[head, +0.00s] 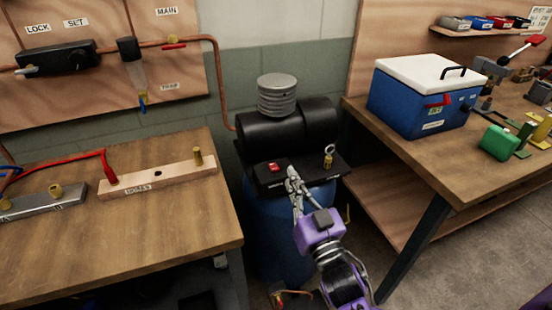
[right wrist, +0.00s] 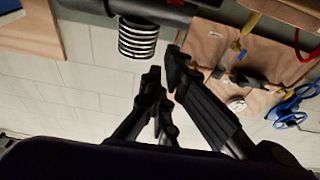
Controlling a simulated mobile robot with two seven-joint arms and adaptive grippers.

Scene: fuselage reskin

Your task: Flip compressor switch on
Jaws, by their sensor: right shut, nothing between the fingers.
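The compressor stands between the two benches, with a blue tank (head: 266,235), a black motor (head: 285,128) and a black control box on top. A small red switch (head: 275,167) sits on the box's top left; its position is too small to tell. My right gripper (head: 293,174) is shut and empty, its fingertips at the box's front edge just right of the switch. I cannot tell whether they touch the box. The fingers also show in the right wrist view (right wrist: 163,77), where the switch is not visible. My left gripper is not in view.
A ribbed grey cylinder (head: 277,95) stands on the motor, and a brass ring fitting (head: 329,156) sits at the box's right. The left bench (head: 165,232) and the right bench with a blue cooler (head: 405,108) flank the compressor. A copper pipe (head: 220,90) runs down behind.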

